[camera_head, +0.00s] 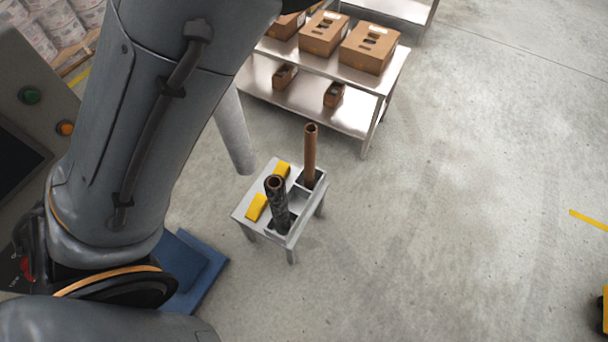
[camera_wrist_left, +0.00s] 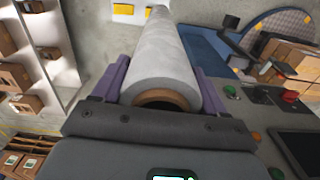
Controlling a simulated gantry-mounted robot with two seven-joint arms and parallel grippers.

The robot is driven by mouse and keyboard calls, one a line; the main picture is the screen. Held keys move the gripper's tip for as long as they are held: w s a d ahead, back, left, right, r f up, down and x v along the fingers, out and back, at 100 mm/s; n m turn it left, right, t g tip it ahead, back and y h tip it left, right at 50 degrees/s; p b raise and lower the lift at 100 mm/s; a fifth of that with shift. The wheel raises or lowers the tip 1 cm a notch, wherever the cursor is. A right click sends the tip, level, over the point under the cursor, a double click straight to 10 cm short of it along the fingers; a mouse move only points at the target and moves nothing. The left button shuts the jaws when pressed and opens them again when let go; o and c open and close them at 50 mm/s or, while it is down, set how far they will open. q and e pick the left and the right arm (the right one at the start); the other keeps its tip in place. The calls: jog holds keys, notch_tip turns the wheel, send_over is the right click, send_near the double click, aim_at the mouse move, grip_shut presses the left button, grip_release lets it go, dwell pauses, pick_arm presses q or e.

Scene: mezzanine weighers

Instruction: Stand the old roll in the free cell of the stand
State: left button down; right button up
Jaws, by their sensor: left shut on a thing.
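A pale grey roll (camera_head: 233,130) with a brown core hangs beside the stand (camera_head: 243,207), its lower end near the stand's back-left edge in the head view. In the left wrist view, my left gripper (camera_wrist_left: 160,70) is shut on this roll (camera_wrist_left: 163,48), its purple fingers on both sides near the core end. My arm hides the gripper and the roll's top in the head view. A dark roll (camera_head: 279,207) stands in the stand's front cell and a bare brown tube (camera_head: 310,155) in its far-right cell. The cell between them looks empty. My right gripper is not in view.
Yellow blocks (camera_head: 256,207) lie on the stand's left part. A metal shelf (camera_head: 391,83) with cardboard boxes stands behind it. A blue platform (camera_head: 200,262) lies to the left, below my arm.

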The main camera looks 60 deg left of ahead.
pick_arm(q)
jog(key=w+d+f+n+b, duration=0.1)
jog(key=w+f+n+b, duration=0.1)
jog(key=w+f+b, duration=0.6)
jog(key=w+f+n+b, duration=0.25)
jog(key=f+b, duration=0.25)
jog(key=f, duration=0.6)
jog(key=w+d+f+n+b, duration=0.1)
jog(key=w+f+n+b, duration=0.2)
jog(key=w+f+b, duration=0.5)
jog(key=s+f+b, duration=0.3)
jog(key=f+b, duration=0.1)
jog(key=f, duration=1.5)
jog(key=shift+f, duration=0.15)
jog(key=shift+c, duration=2.2)
grip_release()
jog(key=shift+d+f, duration=0.1)
jog(key=shift+f, duration=0.05)
jog(key=o, duration=0.4)
